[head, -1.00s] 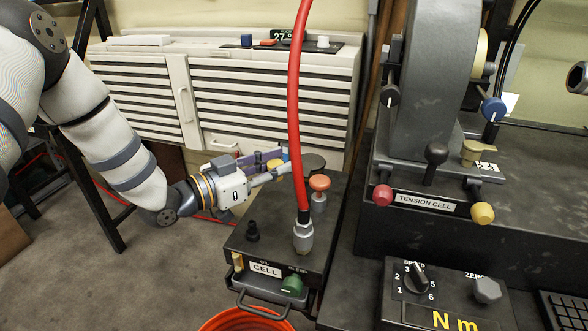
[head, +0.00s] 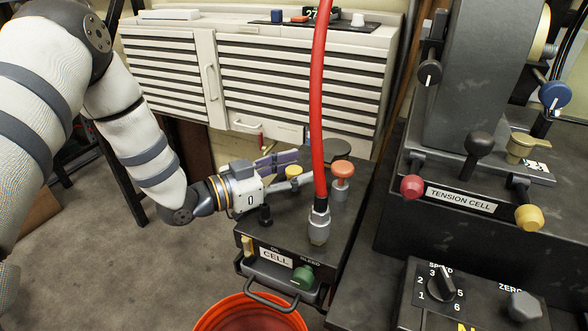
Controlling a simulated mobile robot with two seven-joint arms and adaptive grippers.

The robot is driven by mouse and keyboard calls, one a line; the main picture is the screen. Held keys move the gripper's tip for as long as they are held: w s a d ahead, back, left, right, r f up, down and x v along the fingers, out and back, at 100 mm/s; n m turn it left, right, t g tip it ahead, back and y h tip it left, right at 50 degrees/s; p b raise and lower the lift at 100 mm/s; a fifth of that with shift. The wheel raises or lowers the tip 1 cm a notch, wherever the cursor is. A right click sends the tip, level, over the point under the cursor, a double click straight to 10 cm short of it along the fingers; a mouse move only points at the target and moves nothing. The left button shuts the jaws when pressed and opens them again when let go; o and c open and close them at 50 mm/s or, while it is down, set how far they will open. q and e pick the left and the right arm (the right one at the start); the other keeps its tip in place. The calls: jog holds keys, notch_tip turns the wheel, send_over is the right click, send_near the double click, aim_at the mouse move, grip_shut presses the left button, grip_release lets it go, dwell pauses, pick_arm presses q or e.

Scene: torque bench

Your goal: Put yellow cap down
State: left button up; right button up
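The yellow cap (head: 293,172) shows between the fingers of my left gripper (head: 288,172), over the rear left of the top of the dark CELL box (head: 285,222). The fingers lie on either side of the cap and partly cover it, so the gripper looks shut on it. I cannot tell whether the cap touches the box top. A round black disc (head: 333,150) lies just beyond the fingertips. My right gripper is out of view.
A red hose (head: 317,95) rises from a metal fitting (head: 319,224) on the box, right of the gripper, beside an orange knob (head: 343,170). An orange bucket (head: 248,318) is in front. A drawer cabinet (head: 300,80) stands behind.

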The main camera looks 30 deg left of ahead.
pick_arm(q)
jog(key=shift+r, duration=0.2)
jog(key=p+v, duration=0.2)
jog(key=v, duration=1)
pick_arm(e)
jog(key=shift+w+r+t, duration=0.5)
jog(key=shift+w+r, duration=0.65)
pick_arm(q)
jog(key=shift+f, duration=0.1)
